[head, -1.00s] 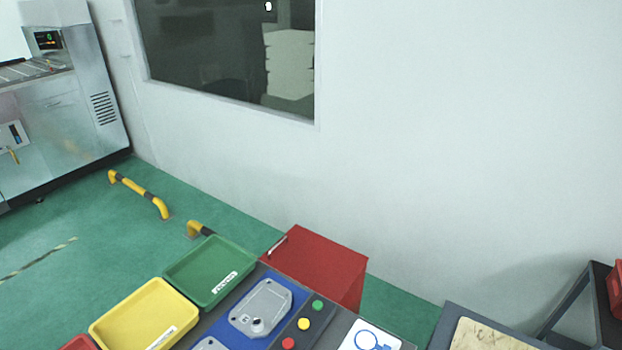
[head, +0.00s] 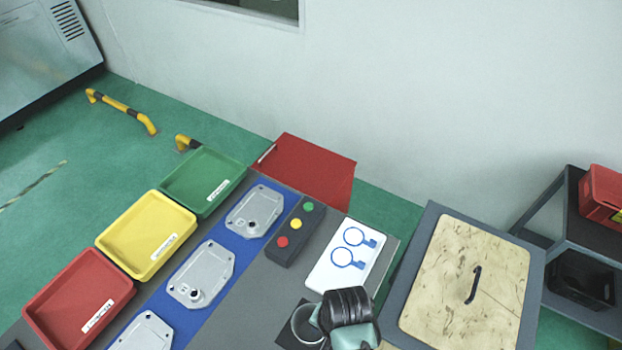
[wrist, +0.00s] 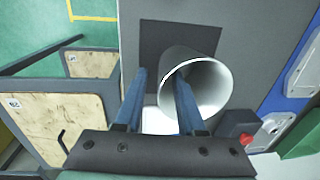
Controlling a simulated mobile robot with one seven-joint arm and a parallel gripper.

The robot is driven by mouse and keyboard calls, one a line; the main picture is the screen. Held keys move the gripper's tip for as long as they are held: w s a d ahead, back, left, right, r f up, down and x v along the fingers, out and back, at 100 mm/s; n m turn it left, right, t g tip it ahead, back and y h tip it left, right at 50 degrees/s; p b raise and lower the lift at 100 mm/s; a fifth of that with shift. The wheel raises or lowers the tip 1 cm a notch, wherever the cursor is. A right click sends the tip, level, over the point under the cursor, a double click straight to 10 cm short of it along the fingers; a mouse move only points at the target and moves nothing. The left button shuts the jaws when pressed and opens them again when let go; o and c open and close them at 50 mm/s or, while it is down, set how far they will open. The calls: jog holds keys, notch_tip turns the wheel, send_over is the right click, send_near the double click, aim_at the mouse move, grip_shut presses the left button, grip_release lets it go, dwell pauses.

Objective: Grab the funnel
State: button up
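The funnel (wrist: 208,72), a pale grey hollow round piece with a wide open mouth, stands on a dark square pad (wrist: 165,40) on the grey bench top in the wrist view. In the head view the funnel (head: 303,325) is partly hidden behind my dark and teal arm end. My gripper (wrist: 160,80) is open above the funnel, its two blue fingers apart. In the wrist view the right finger overlaps the funnel's mouth and the left finger lies outside its left rim. I cannot tell whether either finger touches it.
A blue strip (head: 212,317) carries several grey castings (head: 202,275). Red (head: 80,298), yellow (head: 147,235) and green (head: 203,182) trays line the left edge. A button box (head: 296,233) and a white sign (head: 347,257) stand behind the funnel. A wooden-topped cart (head: 465,285) is at right.

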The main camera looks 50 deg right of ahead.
jog(key=shift+w+f, duration=0.15)
jog(key=shift+f, duration=1.1)
jog(key=shift+c, duration=0.3)
grip_shut()
